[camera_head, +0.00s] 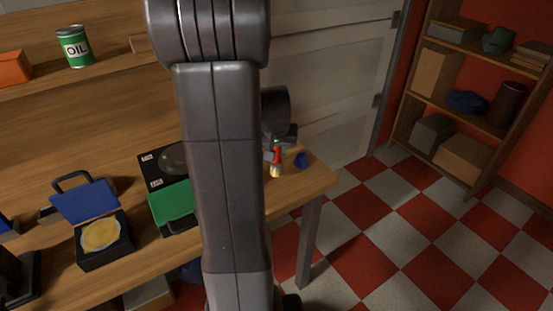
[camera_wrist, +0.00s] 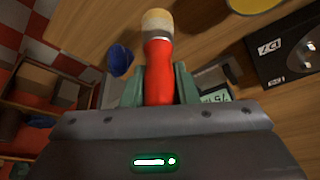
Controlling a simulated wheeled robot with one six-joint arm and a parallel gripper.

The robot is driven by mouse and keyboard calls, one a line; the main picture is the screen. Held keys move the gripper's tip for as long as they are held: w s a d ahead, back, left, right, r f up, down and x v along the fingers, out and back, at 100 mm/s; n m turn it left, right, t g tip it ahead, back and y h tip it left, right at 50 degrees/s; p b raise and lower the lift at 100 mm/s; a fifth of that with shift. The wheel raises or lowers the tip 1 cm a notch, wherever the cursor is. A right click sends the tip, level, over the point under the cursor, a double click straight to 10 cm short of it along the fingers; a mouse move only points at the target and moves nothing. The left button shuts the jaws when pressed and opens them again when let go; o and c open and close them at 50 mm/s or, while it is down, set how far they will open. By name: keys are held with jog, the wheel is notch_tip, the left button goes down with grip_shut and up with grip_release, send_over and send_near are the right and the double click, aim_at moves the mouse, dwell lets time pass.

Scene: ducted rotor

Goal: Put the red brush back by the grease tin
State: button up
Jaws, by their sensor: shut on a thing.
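My gripper (camera_wrist: 160,85) is shut on the red brush (camera_wrist: 158,70), with one green-grey finger on each side of its handle. The brush's metal band and pale bristles point away from the gripper. In the head view the brush (camera_head: 276,160) hangs bristles down over the bench's right end, below my gripper (camera_head: 278,142). I cannot tell whether the bristles touch the bench. A round yellow thing (camera_wrist: 246,4), cut off at the top of the wrist view, may be the grease tin. My arm hides much of the bench in the head view.
A small blue thing (camera_head: 301,160) lies right of the brush near the bench end; it also shows in the wrist view (camera_wrist: 120,60). A labelled black box (camera_wrist: 285,48) stands nearby. An open blue-lidded case (camera_head: 102,238) with yellow contents and an oil can (camera_head: 75,47) are farther left.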

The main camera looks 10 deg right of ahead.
aim_at(277, 158)
jog(key=shift+f, duration=1.55)
jog(key=shift+f, duration=0.2)
jog(key=o, duration=1)
jog(key=shift+r, duration=0.45)
jog(key=v, duration=1.1)
jog(key=shift+s+a+r, duration=0.1)
jog(key=shift+s+r, duration=0.05)
jog(key=shift+r, duration=0.1)
